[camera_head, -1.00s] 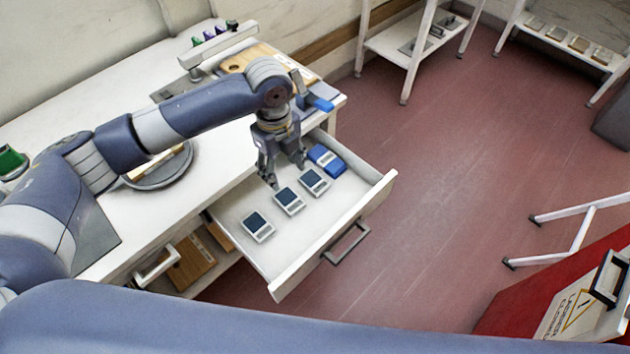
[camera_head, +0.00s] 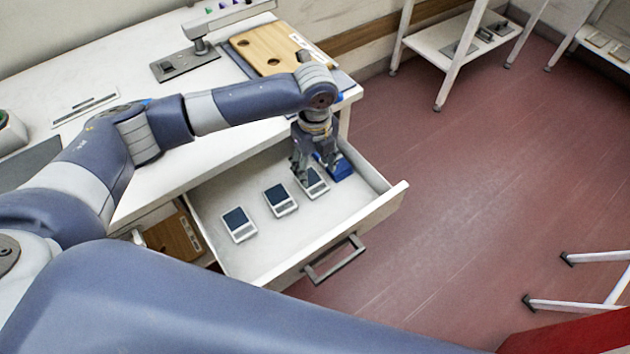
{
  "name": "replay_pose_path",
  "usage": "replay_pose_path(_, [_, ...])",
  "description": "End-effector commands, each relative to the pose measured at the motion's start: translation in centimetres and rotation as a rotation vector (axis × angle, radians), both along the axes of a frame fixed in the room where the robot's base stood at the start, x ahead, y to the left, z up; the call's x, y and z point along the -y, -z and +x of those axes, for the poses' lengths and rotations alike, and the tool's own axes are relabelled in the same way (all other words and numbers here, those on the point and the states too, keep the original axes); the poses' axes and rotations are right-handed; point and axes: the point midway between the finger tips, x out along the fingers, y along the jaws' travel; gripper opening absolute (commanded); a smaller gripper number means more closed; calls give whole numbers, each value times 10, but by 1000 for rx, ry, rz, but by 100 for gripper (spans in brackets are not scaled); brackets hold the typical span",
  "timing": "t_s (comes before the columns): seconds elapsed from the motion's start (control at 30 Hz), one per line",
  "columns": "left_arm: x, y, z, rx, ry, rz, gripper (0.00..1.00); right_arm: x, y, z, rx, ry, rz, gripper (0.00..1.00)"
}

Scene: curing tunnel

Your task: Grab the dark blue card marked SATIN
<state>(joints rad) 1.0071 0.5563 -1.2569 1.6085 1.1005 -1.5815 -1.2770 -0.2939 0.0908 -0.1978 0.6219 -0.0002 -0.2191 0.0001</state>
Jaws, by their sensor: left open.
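Three white-edged cards with dark blue faces lie in a row in the open drawer (camera_head: 300,232): a left card (camera_head: 239,223), a middle card (camera_head: 281,199) and a right card (camera_head: 316,186). Their lettering is too small to read, so I cannot tell which is marked SATIN. My left gripper (camera_head: 319,174) is open and points down at the right card, partly covering it. I cannot tell whether its fingers touch the card. My right gripper is out of view.
A blue object (camera_head: 342,170) lies in the drawer's back right corner, close to the gripper. The drawer front with its handle (camera_head: 335,260) sticks out over the red floor. A wooden board (camera_head: 275,50) and a grey stand (camera_head: 185,65) are on the white worktop.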

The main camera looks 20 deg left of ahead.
Motion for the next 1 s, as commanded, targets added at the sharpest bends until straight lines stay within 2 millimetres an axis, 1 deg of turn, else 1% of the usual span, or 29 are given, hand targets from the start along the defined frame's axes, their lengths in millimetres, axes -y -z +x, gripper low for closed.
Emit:
replay_pose_path(0.03, [0,7,0,-2,0,0,53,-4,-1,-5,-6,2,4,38])
replay_pose_path(0.1, [0,15,0,-1,1,0,53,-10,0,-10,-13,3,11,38])
replay_pose_path(0.2, [0,21,0,0,1,0,53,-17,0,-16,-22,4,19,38])
replay_pose_path(0.27, [0,25,1,0,1,0,53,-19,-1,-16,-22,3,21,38])
replay_pose_path(0.5, [-1,61,3,-1,1,0,53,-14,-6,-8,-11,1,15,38])
replay_pose_path(0.6, [-2,70,3,0,1,1,53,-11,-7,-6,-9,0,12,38])
replay_pose_path(0.87, [-2,73,4,1,1,0,53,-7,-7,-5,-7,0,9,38])
replay_pose_path(0.97, [-2,72,4,1,1,0,33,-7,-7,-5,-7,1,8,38])
replay_pose_path(1.0, [-2,72,4,1,1,0,24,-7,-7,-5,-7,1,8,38])
